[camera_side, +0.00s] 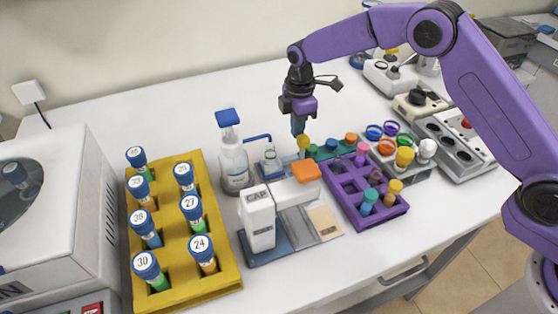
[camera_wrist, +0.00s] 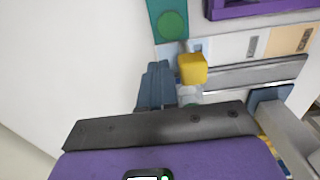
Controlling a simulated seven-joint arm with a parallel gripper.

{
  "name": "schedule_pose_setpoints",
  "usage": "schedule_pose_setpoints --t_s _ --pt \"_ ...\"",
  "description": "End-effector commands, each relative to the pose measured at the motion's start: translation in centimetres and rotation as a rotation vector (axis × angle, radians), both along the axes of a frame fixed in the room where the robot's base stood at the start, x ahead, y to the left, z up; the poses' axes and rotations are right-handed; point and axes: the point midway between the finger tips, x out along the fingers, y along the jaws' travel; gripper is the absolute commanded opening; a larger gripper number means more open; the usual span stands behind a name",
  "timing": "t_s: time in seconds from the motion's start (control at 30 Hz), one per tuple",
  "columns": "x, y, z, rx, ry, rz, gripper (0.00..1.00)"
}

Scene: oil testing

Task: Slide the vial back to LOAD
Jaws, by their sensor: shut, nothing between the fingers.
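A yellow-capped piece (camera_side: 303,142), which looks like the vial's top, stands at the back end of the white and grey slide device; in the wrist view the yellow cap (camera_wrist: 192,68) shows from above. Its body is mostly hidden. My gripper (camera_side: 298,130) points down right beside it, and its fingers (camera_wrist: 155,80) are shut together with nothing between them. In the wrist view the fingers are just left of the cap; I cannot tell whether they touch it. A beige pad (camera_side: 324,222) lies at the device's front end, its lettering too small to read.
The device carries a white CAP box (camera_side: 258,218) and an orange block (camera_side: 306,171). A spray bottle (camera_side: 232,160) stands to its left, beyond a yellow rack (camera_side: 222,284) of numbered tubes. A purple rack (camera_side: 343,205) and green rack (camera_side: 322,154) stand close on the right.

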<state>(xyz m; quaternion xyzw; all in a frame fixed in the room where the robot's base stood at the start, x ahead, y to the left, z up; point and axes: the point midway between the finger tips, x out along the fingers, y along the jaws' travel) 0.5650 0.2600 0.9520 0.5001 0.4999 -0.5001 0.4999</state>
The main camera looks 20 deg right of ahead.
Motion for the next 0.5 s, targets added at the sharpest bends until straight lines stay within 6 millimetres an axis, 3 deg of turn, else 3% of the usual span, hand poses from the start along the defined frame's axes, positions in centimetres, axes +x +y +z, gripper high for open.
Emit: schedule_pose_setpoints --t_s 0.5 --pt "-2.2 0.0 0.1 0.0 0.0 0.002 0.0"
